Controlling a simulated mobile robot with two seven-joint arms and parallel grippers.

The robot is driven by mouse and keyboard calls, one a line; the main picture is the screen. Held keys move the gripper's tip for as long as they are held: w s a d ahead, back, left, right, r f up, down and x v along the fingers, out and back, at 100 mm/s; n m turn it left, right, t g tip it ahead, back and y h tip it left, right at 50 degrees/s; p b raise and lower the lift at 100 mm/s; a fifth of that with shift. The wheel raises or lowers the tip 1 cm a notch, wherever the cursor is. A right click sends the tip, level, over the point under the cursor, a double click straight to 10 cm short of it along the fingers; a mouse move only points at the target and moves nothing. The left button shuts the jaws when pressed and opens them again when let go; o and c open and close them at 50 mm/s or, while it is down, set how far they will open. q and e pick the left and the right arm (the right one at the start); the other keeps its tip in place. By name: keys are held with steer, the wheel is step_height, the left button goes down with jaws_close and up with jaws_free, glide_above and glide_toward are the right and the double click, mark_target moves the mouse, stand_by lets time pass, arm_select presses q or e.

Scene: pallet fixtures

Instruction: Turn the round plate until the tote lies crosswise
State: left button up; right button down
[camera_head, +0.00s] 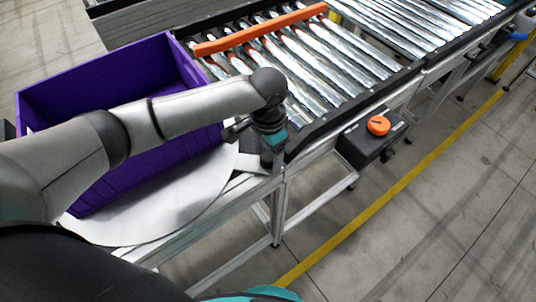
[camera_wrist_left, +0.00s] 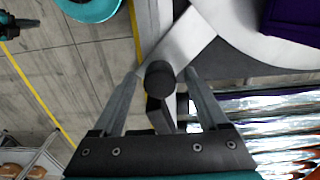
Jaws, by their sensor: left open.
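The purple tote (camera_head: 92,70) sits on the round pale plate (camera_head: 165,212) at the left, and my left arm crosses in front of it. Its near wall looks roughly in line with the conveyor's edge. The plate (camera_wrist_left: 262,42) and a corner of the tote (camera_wrist_left: 294,20) also show in the left wrist view. My left gripper (camera_head: 266,162) points down at the plate's near right edge. In the left wrist view its open fingers (camera_wrist_left: 166,88) stand either side of a dark round knob (camera_wrist_left: 159,76) by a pale bar. I cannot tell whether they touch it. My right gripper is out of view.
A roller conveyor (camera_head: 330,60) runs to the upper right, with an orange bar (camera_head: 260,30) across its rollers. A dark box with an orange knob (camera_head: 378,125) hangs on its near side. Floor with a yellow line (camera_head: 390,195) is clear at right.

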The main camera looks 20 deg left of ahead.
arm_select(q)
jaws_close()
stand_by(0.6)
stand_by(0.8)
